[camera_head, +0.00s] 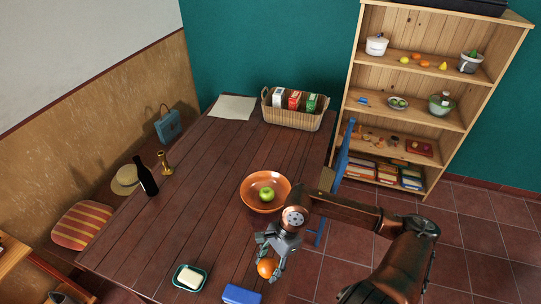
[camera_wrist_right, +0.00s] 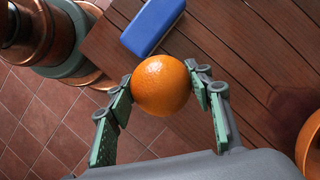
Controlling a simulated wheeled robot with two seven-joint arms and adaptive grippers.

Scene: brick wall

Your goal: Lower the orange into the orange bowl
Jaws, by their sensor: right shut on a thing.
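The orange (camera_head: 267,267) is held between the fingers of my right gripper (camera_head: 269,259), near the front right edge of the table. In the right wrist view the orange (camera_wrist_right: 161,85) sits between the two green-padded fingertips (camera_wrist_right: 163,88), which touch it on both sides. The orange bowl (camera_head: 252,197) stands on the table behind the gripper, up the picture from it, with a green apple (camera_head: 267,194) inside. The bowl's edge also shows at the right of the wrist view (camera_wrist_right: 308,145). My left gripper is not in view.
A blue block (camera_head: 241,294) and a soap dish with soap (camera_head: 190,278) lie at the table's front. A dark bottle (camera_head: 147,180), a brass candlestick (camera_head: 165,163) and a basket of cartons (camera_head: 294,117) stand farther off. The table's middle left is clear.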

